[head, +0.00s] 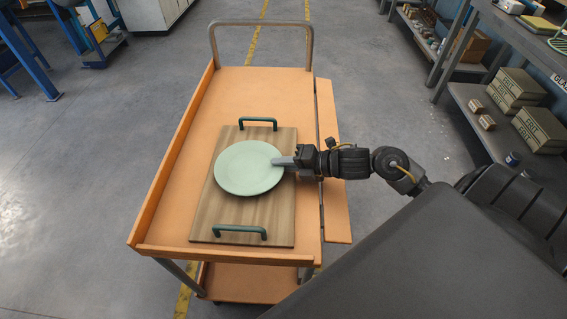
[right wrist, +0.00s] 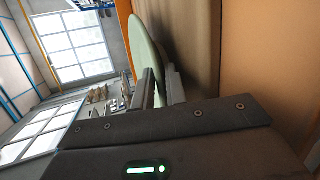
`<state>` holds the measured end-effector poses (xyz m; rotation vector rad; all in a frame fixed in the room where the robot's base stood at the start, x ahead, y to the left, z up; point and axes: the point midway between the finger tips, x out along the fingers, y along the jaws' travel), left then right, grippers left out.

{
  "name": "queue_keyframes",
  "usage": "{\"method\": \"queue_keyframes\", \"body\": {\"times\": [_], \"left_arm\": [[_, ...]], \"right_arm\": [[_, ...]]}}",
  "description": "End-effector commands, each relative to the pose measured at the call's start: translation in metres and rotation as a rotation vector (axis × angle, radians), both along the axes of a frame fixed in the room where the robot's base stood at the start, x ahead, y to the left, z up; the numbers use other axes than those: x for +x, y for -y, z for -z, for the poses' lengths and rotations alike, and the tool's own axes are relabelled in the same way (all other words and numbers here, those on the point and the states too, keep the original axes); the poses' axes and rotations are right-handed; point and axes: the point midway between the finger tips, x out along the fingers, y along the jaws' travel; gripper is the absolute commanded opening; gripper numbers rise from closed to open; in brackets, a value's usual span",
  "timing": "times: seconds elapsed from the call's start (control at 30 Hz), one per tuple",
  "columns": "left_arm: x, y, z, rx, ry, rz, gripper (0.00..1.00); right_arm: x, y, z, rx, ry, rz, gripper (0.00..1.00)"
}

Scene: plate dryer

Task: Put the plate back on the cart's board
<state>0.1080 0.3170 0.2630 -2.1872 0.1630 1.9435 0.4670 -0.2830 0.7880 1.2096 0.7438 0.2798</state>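The pale green plate (head: 249,167) is level over the middle of the wooden board (head: 222,208), which has a dark green handle at each end. The board lies on the orange cart (head: 258,90). My right gripper (head: 284,161) reaches in from the right and is shut on the plate's right rim. In the right wrist view the plate (right wrist: 146,42) shows edge-on, with the fingers (right wrist: 161,86) on either side of its rim, close to the board (right wrist: 192,45). I cannot tell whether the plate's underside touches the board. My left gripper is not in view.
The cart has a raised lip on its left and near sides and a flap (head: 335,205) on its right. Its far part is clear. Shelves with boxes (head: 516,88) stand at the right, and blue frames (head: 25,50) at the far left.

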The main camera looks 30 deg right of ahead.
Motion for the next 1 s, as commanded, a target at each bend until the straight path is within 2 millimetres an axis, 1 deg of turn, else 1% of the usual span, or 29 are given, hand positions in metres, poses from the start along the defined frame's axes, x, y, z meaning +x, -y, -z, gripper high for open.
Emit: {"method": "queue_keyframes", "body": {"times": [0.37,0.4,0.5,0.57,0.67,0.8,1.0], "left_arm": [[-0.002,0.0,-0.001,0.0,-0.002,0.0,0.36],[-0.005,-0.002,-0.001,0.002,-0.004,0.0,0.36],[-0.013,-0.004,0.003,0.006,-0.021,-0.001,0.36],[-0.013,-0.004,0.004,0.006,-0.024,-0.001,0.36],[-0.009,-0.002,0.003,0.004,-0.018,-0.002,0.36],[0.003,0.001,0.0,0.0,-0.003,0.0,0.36],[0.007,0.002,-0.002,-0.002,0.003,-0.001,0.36]], "right_arm": [[0.0,0.0,-0.002,0.0,0.0,0.0,0.17],[-0.001,0.001,-0.003,-0.001,-0.001,0.0,0.17],[-0.014,0.011,-0.006,-0.004,-0.004,0.002,0.17],[-0.023,0.018,-0.011,-0.006,-0.004,-0.002,0.17],[-0.039,0.03,-0.018,-0.004,-0.004,0.0,0.17],[-0.058,0.044,-0.028,-0.002,-0.005,0.0,0.17],[-0.078,0.06,-0.04,0.0,-0.003,0.001,0.17]]}}
